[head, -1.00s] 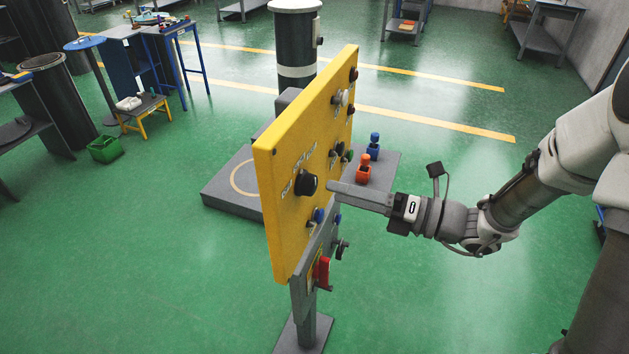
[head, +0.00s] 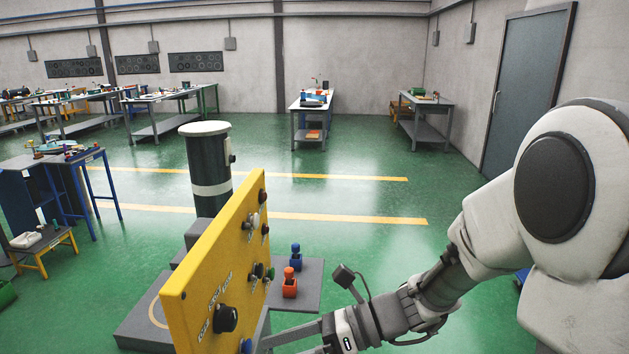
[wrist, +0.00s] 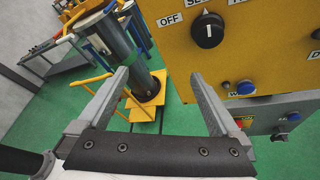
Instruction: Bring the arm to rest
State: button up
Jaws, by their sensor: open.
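My gripper (wrist: 158,92) is open and empty in the wrist view, its two grey fingers spread apart. The right finger is near the lower edge of the yellow control panel (wrist: 265,60); I cannot tell whether it touches. In the head view my arm (head: 385,318) reaches in from the right, and the fingers are partly cut off by the bottom edge, beside the yellow panel (head: 205,285). A black selector knob (wrist: 208,30) with an OFF label and a blue button (wrist: 245,88) show on the panel.
Behind the panel stands a dark column (head: 208,172) with a white cap. Orange (head: 290,283) and blue (head: 295,256) small parts stand on a grey plate (head: 313,290). Workbenches (head: 312,108) line the far wall. Green floor (head: 380,252) is open beyond the arm.

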jog(key=s+d+n+t+h, duration=0.1)
jog(key=s+d+n+h, duration=0.65)
jog(key=n, duration=0.35)
jog(key=d+r+n+t+h, duration=0.3)
jog(key=d+n, duration=0.2)
jog(key=d, duration=0.1)
jog(key=d+r+n+t+h, duration=0.3)
jog(key=d+n+h, duration=0.1)
jog(key=d, duration=0.3)
jog(key=shift+w+r+n+t, duration=0.2)
jog(key=shift+r+n+t, duration=0.1)
jog(key=shift+n, duration=0.6)
